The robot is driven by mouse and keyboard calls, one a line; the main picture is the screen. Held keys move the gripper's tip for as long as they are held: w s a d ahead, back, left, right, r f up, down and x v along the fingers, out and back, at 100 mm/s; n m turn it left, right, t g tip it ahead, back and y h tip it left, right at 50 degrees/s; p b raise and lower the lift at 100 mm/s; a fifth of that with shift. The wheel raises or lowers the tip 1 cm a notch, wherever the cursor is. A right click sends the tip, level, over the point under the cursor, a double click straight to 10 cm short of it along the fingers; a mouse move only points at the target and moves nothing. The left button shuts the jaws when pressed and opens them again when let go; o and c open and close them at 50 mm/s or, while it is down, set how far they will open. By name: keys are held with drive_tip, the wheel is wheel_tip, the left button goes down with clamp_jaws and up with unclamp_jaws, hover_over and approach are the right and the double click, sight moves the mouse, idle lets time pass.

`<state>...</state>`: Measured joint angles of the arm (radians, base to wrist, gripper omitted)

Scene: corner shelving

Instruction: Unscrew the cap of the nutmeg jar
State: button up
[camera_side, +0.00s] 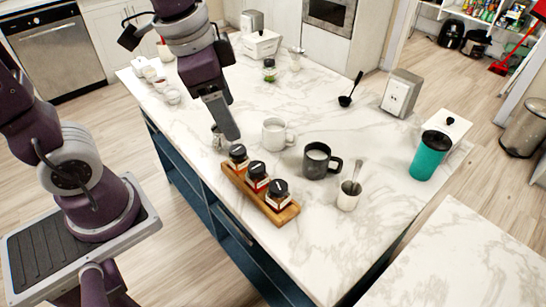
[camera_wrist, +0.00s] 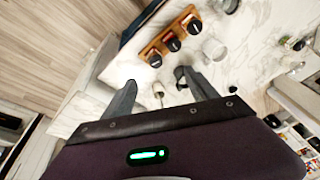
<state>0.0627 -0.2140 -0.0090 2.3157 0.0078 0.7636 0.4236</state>
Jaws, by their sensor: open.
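Three small spice jars with dark caps stand upright in a row on a wooden rack (camera_side: 230,176). They are the back-left jar (camera_side: 238,153), the middle jar (camera_side: 257,170) and the front jar (camera_side: 279,190). Their labels are too small to read, so I cannot tell which is nutmeg. In the wrist view the rack (camera_wrist: 147,52) lies beyond the fingertips, with the closest cap (camera_wrist: 155,59) just past them. My gripper (camera_wrist: 157,78) is open and empty. In the side view it (camera_side: 224,128) hangs above and behind the back-left jar, apart from it.
A white mug (camera_side: 274,135), a dark mug (camera_side: 320,162) and a white cup with a spoon (camera_side: 348,197) stand right of the rack. A small object (camera_side: 217,138) sits by the gripper, partly hidden. A teal tumbler (camera_side: 429,157) stands far right. The marble counter's front right is clear.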

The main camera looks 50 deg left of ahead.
drive_tip(key=s+r+n, duration=0.1)
drive_tip(key=s+n, duration=0.1)
drive_tip(key=s, duration=0.1)
drive_tip(key=s+a+r+n+t, duration=0.1)
drive_tip(key=s, duration=0.2)
drive_tip(key=s+r+n+t, duration=0.1)
drive_tip(key=s+n, duration=0.1)
drive_tip(key=s, duration=0.1)
drive_tip(key=shift+a+r+n, duration=0.1)
drive_tip(key=shift+a+n, duration=0.2)
drive_tip(key=shift+c, duration=0.2)
drive_tip(key=m+g, duration=0.5)
drive_tip(key=m, duration=2.1)
hover_over(278, 186)
wheel_tip(278, 186, down, 17)
drive_tip(key=shift+r, duration=0.1)
drive_tip(key=shift+f+m, duration=0.4)
drive_tip(key=shift+f, duration=0.05)
wheel_tip(278, 186, down, 7)
drive_tip(key=shift+f, duration=0.2)
